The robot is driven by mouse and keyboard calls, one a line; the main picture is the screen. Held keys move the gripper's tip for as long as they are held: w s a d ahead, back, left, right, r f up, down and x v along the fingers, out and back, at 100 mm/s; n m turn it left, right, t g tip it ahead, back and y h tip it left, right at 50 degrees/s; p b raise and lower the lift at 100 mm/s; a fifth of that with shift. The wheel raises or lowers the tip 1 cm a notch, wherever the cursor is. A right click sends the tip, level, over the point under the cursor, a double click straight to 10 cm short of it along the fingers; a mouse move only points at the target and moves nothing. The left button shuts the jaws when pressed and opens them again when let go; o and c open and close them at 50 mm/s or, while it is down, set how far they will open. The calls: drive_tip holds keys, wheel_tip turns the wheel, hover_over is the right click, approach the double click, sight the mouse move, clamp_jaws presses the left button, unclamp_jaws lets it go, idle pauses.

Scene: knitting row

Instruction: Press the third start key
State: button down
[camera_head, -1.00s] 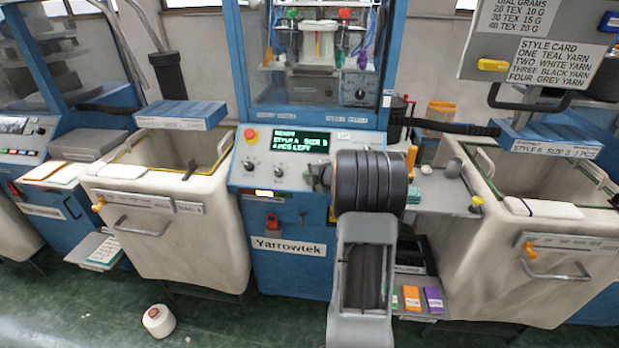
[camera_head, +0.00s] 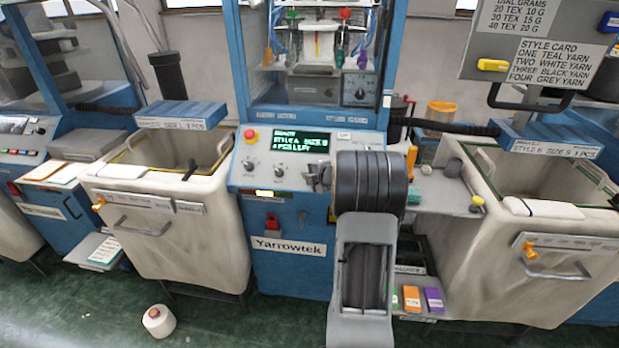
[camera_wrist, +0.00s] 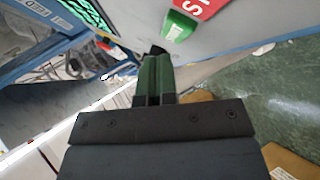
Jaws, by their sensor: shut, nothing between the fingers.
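The blue Yarrowtek machine (camera_head: 289,270) stands in the middle of the head view. Its control panel (camera_head: 262,178) carries a lit display (camera_head: 300,142) reading roughly style A, size S, 4 pieces left. My gripper (camera_head: 318,178) is shut and empty at the right part of this panel, and my dark wrist hides what lies behind it. In the wrist view, a green key (camera_wrist: 178,26) sits just beyond and slightly right of my closed fingertips (camera_wrist: 157,50). A red label or key (camera_wrist: 195,6) with white lettering is beside it, partly cut off. I cannot tell whether the fingertips touch anything.
A red stop button (camera_head: 250,135) and two knobs are on the panel's left side. Cream bins (camera_head: 200,245) and (camera_head: 470,260) flank the machine. A grey shelf (camera_head: 440,195) juts out at right. A yarn cone (camera_head: 158,320) lies on the green floor.

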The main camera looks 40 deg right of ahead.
drive_tip(key=shift+f, duration=0.1)
idle(0.3)
drive_tip(key=shift+w+d+f, duration=0.15)
drive_tip(key=shift+d+f, duration=0.05)
drive_tip(key=shift+f, duration=0.05)
